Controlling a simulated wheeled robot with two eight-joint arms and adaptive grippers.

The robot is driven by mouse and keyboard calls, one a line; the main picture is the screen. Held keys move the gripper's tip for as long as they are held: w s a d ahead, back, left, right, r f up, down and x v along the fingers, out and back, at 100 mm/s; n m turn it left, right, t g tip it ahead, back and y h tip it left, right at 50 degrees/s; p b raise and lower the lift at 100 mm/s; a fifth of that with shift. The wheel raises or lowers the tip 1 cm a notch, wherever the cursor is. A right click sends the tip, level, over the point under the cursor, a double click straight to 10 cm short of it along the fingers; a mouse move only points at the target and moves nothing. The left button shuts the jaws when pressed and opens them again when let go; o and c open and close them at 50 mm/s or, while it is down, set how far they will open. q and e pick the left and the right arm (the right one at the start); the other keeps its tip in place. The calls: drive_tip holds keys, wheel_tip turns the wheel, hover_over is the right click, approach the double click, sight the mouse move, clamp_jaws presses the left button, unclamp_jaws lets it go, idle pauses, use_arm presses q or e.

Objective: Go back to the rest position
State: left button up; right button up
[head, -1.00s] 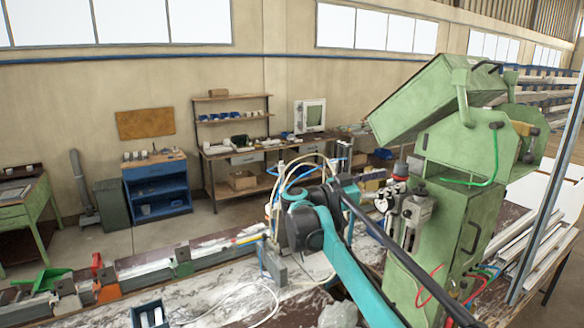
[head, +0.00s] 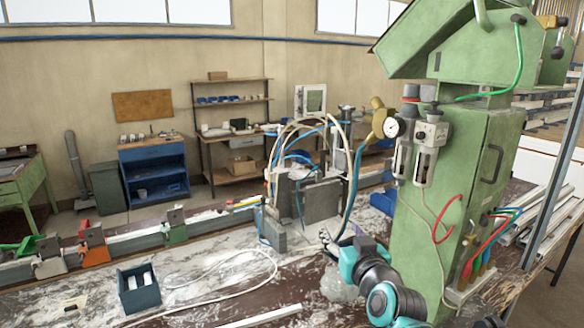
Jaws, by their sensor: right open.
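My right gripper (head: 328,240) is low in the middle right of the head view, at the end of my teal and black arm that comes in from the bottom. It is small and partly seen end-on; it is open, with nothing visible between its fingers. It is in front of the clamp fixture (head: 322,200) with its grey blocks and hoses, and left of the green machine cabinet (head: 475,190). A crumpled clear plastic bag (head: 340,285) lies just below it. My left gripper is out of view.
A dark blue bin (head: 140,298) with white parts stands on the stained bench at front left. A long rail with orange (head: 95,255) and green (head: 176,232) clamps runs behind it. A pressure gauge (head: 392,128) juts from the cabinet. A white hose loops over the bench.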

drive_tip(key=s+d+f+g+h+b, duration=0.1)
drive_tip(key=s+d+f+g+b, duration=0.1)
drive_tip(key=s+f, duration=0.5)
drive_tip(key=s+d+f+m+g+b, duration=0.1)
drive_tip(key=s+f+g+b, duration=0.3)
drive_tip(key=f, duration=1.5)
drive_tip(key=s+d+f+g+h+b, duration=0.1)
drive_tip(key=s+d+f+g+b, duration=0.2)
drive_tip(key=s+f, duration=0.9)
drive_tip(key=shift+s+d+f+m+h+b, duration=0.15)
drive_tip(key=shift+d+f+m+h+b, duration=0.2)
drive_tip(key=shift+f+b, duration=0.25)
drive_tip(key=shift+o, duration=0.2)
drive_tip(key=shift+r, duration=0.1)
